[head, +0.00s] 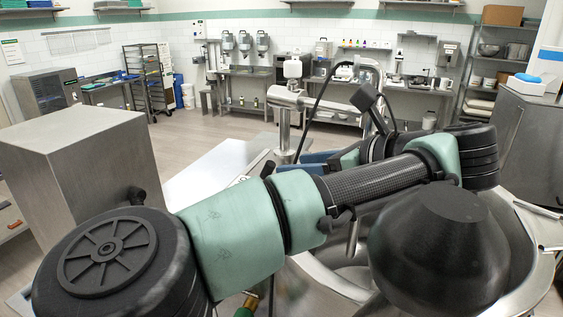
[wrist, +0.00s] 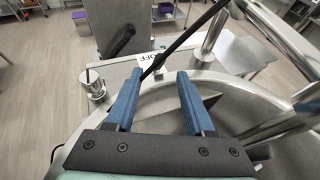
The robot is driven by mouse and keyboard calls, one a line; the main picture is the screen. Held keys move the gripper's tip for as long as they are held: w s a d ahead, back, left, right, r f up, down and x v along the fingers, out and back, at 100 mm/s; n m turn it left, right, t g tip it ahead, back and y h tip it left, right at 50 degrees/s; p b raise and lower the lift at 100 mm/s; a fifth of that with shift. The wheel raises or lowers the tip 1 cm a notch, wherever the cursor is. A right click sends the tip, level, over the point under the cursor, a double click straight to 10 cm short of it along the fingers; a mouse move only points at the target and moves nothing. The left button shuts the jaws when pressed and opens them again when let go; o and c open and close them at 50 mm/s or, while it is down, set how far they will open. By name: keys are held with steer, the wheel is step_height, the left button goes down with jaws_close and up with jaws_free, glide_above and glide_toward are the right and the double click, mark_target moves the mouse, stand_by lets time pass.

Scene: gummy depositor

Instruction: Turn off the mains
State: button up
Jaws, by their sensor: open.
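A white label reading OFF (wrist: 147,60) lies on the metal deck just beyond my fingertips in the wrist view. I cannot clearly make out the mains switch itself. In the head view, my blue fingers (head: 318,160) show partly behind my arm, near a small black knob (head: 268,170) on the deck.
A steel box (head: 80,150) with a black handle (head: 137,195) stands at the left. A steel bowl (wrist: 235,95) lies under my gripper, with metal pipes (wrist: 275,125) at the right. A small metal cylinder (wrist: 93,85) stands left of the fingers. Open floor (head: 200,140) lies beyond.

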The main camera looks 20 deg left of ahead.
mark_target(271, 165)
steer(key=p+x, duration=0.3)
steer(key=x, duration=0.4)
steer(key=shift+a, duration=0.35)
steer(key=shift+w+a+f, duration=0.2)
steer(key=shift+a+f, duration=0.05)
steer(key=shift+a, duration=0.1)
jaws_close()
